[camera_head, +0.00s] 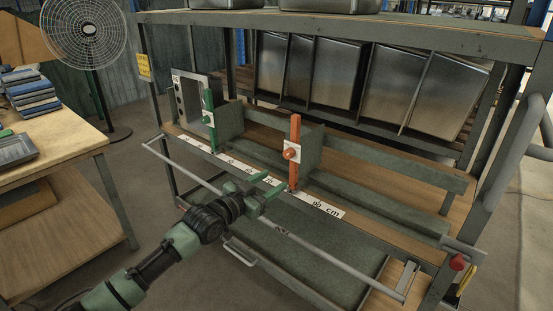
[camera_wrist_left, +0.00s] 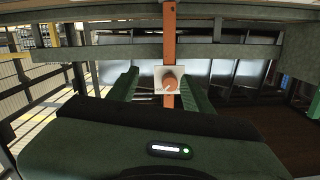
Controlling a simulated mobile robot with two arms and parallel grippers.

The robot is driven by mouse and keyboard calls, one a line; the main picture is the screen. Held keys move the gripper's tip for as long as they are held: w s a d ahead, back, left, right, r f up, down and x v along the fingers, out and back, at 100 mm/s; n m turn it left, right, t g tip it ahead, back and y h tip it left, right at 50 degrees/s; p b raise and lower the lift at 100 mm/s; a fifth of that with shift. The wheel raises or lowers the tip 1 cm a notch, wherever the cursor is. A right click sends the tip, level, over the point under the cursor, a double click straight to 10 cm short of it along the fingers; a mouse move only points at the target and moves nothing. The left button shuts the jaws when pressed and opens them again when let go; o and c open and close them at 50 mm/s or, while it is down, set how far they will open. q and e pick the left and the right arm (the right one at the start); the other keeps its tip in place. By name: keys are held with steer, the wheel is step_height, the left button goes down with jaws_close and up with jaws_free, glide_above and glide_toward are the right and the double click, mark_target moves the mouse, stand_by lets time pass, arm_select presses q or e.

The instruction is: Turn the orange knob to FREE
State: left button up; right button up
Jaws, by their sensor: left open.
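The orange knob (camera_head: 289,154) sits on a white plate on an upright orange post (camera_head: 295,130) on the rack. In the left wrist view the knob (camera_wrist_left: 169,85) is close to the middle, facing me. Any lettering on the plate is too small to read. My left gripper (camera_head: 269,184) is open and empty, in front of the orange post and a little below the knob in the head view. In the left wrist view its green fingers (camera_wrist_left: 160,90) stand either side of the knob, apart from it. My right gripper is out of view.
A green post (camera_head: 209,120) with another knob stands to the left. A white scale strip (camera_head: 325,206) runs along the rack. A thin metal rail (camera_head: 310,246) crosses in front, near my left wrist. A red knob (camera_head: 457,262) is at the right end. Metal bins (camera_head: 330,75) stand behind.

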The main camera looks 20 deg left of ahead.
mark_target(287, 155)
arm_select(q)
steer(key=shift+t, duration=0.4)
steer(key=w+r, duration=0.1)
steer(key=w, duration=0.1)
steer(key=w+r+b, duration=0.1)
steer(key=w, duration=0.2)
steer(key=w+r, duration=0.1)
steer(key=w, duration=0.1)
steer(key=shift+w+d+r+b, duration=0.25)
steer(key=shift+d+r+b, duration=0.05)
steer(key=shift+d, duration=0.05)
steer(key=shift+w+d, duration=0.2)
steer(key=shift+w, duration=0.3)
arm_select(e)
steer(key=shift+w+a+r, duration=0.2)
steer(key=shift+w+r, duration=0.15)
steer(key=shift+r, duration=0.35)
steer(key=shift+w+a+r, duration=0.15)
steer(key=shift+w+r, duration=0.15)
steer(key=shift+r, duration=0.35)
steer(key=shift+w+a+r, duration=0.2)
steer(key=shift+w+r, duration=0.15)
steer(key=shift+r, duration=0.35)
arm_select(q)
jaws_close()
